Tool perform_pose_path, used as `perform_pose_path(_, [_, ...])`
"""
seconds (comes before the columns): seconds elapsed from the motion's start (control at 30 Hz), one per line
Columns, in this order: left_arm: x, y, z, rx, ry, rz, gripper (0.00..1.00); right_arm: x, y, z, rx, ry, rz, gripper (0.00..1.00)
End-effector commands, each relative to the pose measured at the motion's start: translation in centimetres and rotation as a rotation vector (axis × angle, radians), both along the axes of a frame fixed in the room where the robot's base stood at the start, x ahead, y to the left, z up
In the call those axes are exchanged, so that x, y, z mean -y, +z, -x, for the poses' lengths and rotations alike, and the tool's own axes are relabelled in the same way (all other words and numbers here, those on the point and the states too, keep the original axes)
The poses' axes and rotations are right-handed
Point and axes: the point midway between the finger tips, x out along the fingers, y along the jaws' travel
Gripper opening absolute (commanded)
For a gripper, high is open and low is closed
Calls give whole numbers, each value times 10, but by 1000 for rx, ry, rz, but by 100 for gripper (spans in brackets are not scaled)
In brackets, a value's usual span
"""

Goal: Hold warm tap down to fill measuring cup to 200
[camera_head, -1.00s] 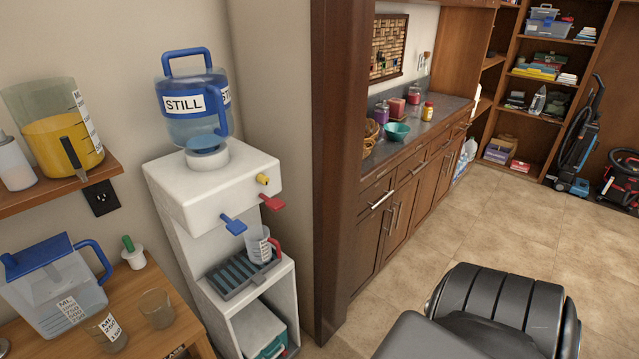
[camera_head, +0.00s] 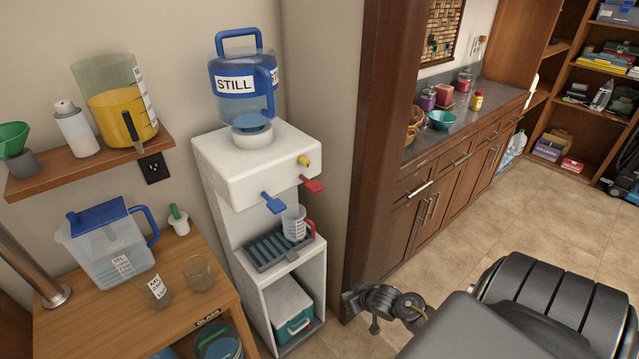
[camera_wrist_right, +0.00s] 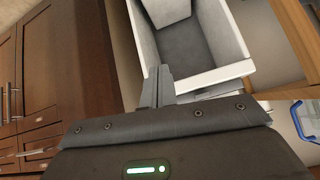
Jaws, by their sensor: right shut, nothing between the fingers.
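The white water dispenser (camera_head: 228,160) stands against the wall with a blue-capped STILL bottle (camera_head: 243,90) on top. Its red tap lever (camera_head: 312,184) is on the right and its blue tap lever (camera_head: 273,203) on the left. A clear measuring cup (camera_head: 293,222) with a red handle stands upright on the grey drip tray (camera_head: 268,252), under the taps. I cannot read its water level. My right gripper (camera_head: 352,300) is shut and empty, low to the right of the dispenser and apart from the cup and levers. It also shows in the right wrist view (camera_wrist_right: 157,86). My left gripper is out of view.
A wooden table (camera_head: 205,305) at left holds a blue-lidded pitcher (camera_head: 110,245) and glasses. A shelf (camera_head: 95,163) above holds a yellow-filled jug (camera_head: 118,108). A dark wood post (camera_head: 375,150) stands close right of the dispenser. A teal-and-white box (camera_head: 292,308) sits in its lower compartment.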

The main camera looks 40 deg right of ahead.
Motion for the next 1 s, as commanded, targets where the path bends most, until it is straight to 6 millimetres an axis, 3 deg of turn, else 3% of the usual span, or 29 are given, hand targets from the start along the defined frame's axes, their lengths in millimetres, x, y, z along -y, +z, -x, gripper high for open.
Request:
perform_pose_path(0.03, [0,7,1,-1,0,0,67,15,62,-27,88,0,11,0])
perform_pose_path(0.1, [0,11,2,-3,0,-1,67,28,139,-53,192,2,22,0])
perform_pose_path(0.2, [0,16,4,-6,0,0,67,33,240,-72,324,20,47,0])
perform_pose_path(0.3, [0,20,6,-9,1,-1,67,29,322,-75,428,42,82,0])
perform_pose_path(0.4, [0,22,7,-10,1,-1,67,20,376,-70,500,64,113,0])
perform_pose_path(0.5, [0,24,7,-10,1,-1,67,13,407,-65,543,79,132,0])
perform_pose_path(0.6, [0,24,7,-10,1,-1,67,10,420,-62,562,83,141,0])
perform_pose_path(1.0, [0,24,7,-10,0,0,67,10,421,-65,566,84,141,0])
